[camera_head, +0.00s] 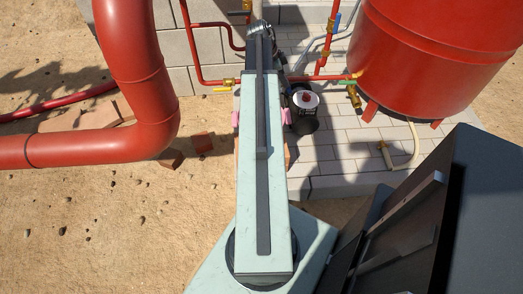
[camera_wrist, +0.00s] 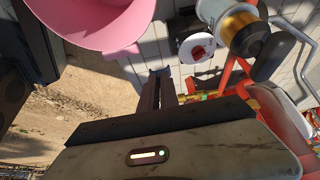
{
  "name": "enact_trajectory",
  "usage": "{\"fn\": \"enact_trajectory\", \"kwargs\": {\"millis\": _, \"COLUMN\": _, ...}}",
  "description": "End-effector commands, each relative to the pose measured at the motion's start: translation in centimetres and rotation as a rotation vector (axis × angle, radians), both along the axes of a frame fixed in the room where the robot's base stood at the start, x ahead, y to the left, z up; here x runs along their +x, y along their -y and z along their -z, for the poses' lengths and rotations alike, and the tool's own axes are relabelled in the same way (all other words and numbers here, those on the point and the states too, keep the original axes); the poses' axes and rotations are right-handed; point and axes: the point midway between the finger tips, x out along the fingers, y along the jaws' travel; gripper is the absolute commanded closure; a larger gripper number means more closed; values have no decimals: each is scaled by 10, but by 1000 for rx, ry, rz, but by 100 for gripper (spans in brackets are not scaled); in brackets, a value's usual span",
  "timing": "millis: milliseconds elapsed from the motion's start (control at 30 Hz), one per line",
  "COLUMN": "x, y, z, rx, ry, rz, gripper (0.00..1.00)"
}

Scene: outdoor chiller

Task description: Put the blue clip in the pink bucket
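The pink bucket (camera_wrist: 105,28) shows at the upper left of the wrist view, cut off by the frame's top edge. In the head view only slivers of pink (camera_head: 236,118) show on either side of my arm, which hides the rest. My gripper (camera_wrist: 158,82) has dark fingers at the middle of the wrist view, to the lower right of the bucket and apart from it in the picture. How far apart the fingers are is unclear, and I see nothing blue between them. I cannot make out the blue clip for certain in either view.
A white-topped device with a red knob (camera_head: 305,99) stands on the paving right of my arm; the wrist view shows it too (camera_wrist: 197,48). A red tank (camera_head: 430,60) stands at right, a thick red pipe (camera_head: 135,70) at left. Sandy ground (camera_head: 80,215) lies lower left.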

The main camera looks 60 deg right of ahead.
Motion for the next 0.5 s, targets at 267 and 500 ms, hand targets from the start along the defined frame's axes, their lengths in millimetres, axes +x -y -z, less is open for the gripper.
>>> {"fn": "enact_trajectory", "kwargs": {"millis": 267, "x": 32, "y": -80, "z": 101, "rx": 143, "ry": 227, "rz": 96, "gripper": 100}}
{"fn": "enact_trajectory", "kwargs": {"millis": 500, "x": 41, "y": -114, "z": 151, "rx": 226, "ry": 335, "rz": 34, "gripper": 100}}
